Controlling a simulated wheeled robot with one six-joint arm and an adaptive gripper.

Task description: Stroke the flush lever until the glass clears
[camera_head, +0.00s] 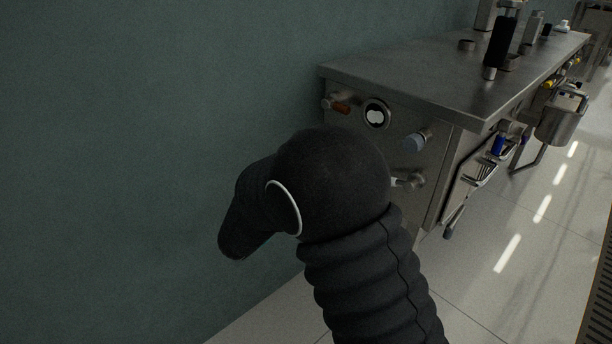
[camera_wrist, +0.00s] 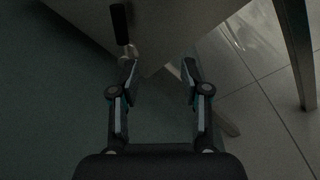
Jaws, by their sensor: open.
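A round glass (camera_head: 376,114) in a metal ring sits on the end face of the steel machine; pale white patches show inside its dark rim. In the wrist view, a lever with a black grip (camera_wrist: 120,24) and a metal fitting stands out from the machine's face. It is close to the left fingertip; I cannot tell whether they touch. My gripper (camera_wrist: 160,68) is open, with nothing visible between its fingers. In the head view my arm hides the gripper and part of the machine's end face, so I cannot clearly make out the black-gripped lever there.
A green wall stands at left; tiled floor is open at right.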

